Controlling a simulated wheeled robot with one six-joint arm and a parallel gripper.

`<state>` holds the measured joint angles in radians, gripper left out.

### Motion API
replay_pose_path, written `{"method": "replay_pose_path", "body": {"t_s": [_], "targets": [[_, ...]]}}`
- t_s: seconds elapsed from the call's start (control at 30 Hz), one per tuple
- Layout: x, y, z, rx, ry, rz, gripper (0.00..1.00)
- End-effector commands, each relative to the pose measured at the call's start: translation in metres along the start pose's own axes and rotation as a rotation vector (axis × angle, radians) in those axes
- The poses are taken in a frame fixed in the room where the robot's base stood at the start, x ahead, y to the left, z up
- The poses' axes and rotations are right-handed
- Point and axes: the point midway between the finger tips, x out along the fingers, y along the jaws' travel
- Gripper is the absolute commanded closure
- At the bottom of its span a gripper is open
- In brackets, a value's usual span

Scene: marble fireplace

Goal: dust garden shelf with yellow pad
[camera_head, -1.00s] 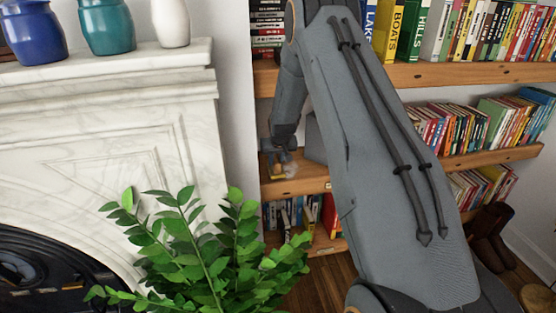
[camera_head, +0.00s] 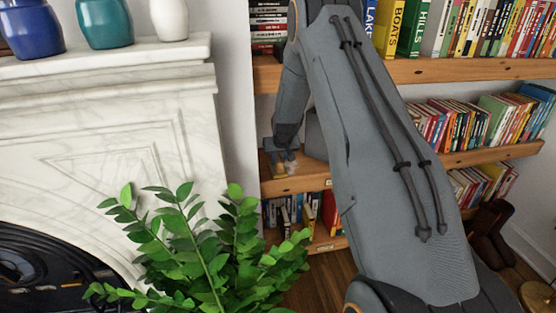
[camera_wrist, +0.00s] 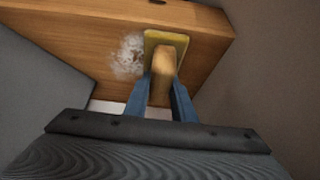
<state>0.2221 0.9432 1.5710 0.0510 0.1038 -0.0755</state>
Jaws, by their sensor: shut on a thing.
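The yellow pad (camera_wrist: 180,42) is a flat rectangle with a wooden handle. My gripper (camera_wrist: 160,98) is shut on this handle, one blue finger on each side. The pad is at the bare left end of the wooden middle shelf (camera_wrist: 75,28). It seems to rest on the board; exact contact is hard to tell. A whitish dust patch (camera_wrist: 128,57) lies just left of the pad in the wrist view. In the head view, my gripper (camera_head: 280,150) reaches over the shelf (camera_head: 312,180), with the pad (camera_head: 280,175) small and partly hidden below it.
A grey block-like object (camera_head: 315,138) stands on the shelf right of my gripper. Books (camera_head: 455,127) fill the shelf farther right. A wooden shelf (camera_head: 470,70) is above. A leafy plant (camera_head: 205,245) and marble fireplace (camera_head: 110,120) are at the left.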

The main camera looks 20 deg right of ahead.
Motion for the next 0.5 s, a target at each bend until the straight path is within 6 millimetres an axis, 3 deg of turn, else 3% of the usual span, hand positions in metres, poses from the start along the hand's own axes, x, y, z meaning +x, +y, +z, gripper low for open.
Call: {"method": "replay_pose_path", "body": {"t_s": [0.3, 0.5], "targets": [[0.000, 0.024, 0.000, 0.002, 0.002, 0.002, 0.95], [-0.001, 0.029, 0.000, 0.000, 0.002, 0.001, 0.95]]}}
